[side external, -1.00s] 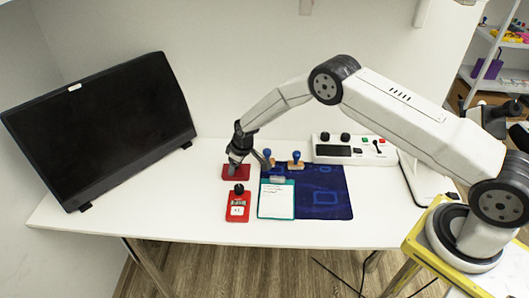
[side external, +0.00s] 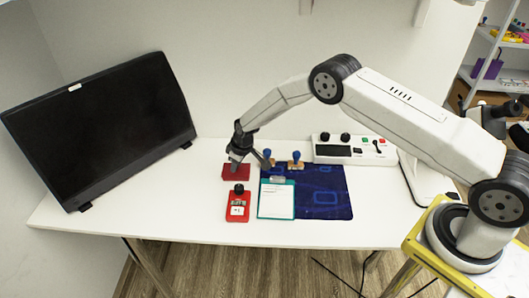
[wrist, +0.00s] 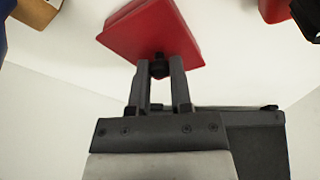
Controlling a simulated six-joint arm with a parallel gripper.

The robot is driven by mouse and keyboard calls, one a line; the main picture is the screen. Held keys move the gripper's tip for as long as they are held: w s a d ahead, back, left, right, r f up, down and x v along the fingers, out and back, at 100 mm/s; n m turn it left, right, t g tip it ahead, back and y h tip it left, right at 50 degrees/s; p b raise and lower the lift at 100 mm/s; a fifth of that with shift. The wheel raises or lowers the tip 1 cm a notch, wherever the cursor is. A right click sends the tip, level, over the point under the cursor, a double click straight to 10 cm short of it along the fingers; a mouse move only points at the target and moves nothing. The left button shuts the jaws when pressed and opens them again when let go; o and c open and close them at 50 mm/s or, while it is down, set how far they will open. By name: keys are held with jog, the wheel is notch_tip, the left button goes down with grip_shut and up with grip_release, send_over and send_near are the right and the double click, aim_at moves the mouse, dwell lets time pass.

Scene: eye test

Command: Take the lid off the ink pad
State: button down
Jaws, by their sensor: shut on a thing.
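The red ink pad (side external: 228,173) lies on the white table, in front of the monitor's right edge, with its red lid (wrist: 150,28) seen in the wrist view. A small dark knob on the lid sits between the fingertips of my gripper (wrist: 159,67). My gripper is shut on this knob, and it also shows above the pad in the side view (side external: 235,166). I cannot tell whether the lid is seated on the pad or slightly raised. The pad's inside is not visible.
A teal clipboard (side external: 276,203) lies on a blue mat (side external: 325,200) at right, with blue-handled stamps (side external: 296,159) behind. A white control box (side external: 352,150) and black monitor (side external: 100,125) flank the back. The table's left front is clear.

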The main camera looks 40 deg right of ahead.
jog(key=shift+r, duration=1.3)
jog(key=shift+s+r, duration=0.15)
jog(key=shift+r, duration=0.2)
jog(key=s+d+r, duration=0.1)
jog(key=s+r, duration=0.8)
jog(key=s, duration=0.4)
jog(key=shift+s+r, duration=0.25)
jog(key=shift+s, duration=0.05)
jog(key=shift+d, duration=0.1)
jog(key=w+d+f+m+h, duration=0.1)
jog(key=w+d+m, duration=0.3)
jog(key=w, duration=0.3)
jog(key=shift+d+f+m, duration=0.15)
jog(key=shift+d+m, duration=0.25)
jog(key=shift+d, duration=0.4)
